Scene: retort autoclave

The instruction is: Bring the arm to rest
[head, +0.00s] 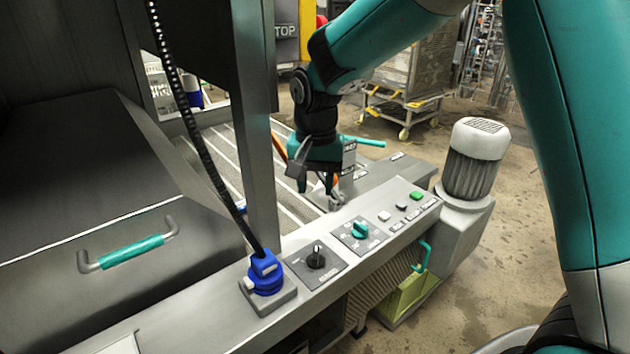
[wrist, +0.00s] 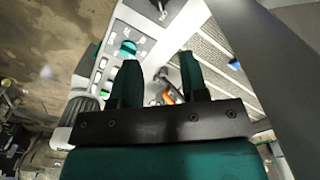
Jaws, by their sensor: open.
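My gripper (head: 318,186) hangs from my teal and black arm in the middle of the head view, above the far side of the control panel (head: 330,262). In the wrist view my gripper (wrist: 157,72) shows two teal fingers standing apart, with nothing held between them. Beyond the fingers, a small orange part (wrist: 168,97) shows near the panel. In the head view, a teal lever (head: 364,141) sticks out to the right just behind my gripper. Whether my gripper touches anything there is hard to tell.
The panel carries a blue plug (head: 265,272) with a black cable, a black switch (head: 316,256) and a teal knob (head: 361,229). A grey motor (head: 474,160) stands at its right end. A metal post (head: 256,120) rises left of my gripper. Open floor (head: 505,265) lies to the right.

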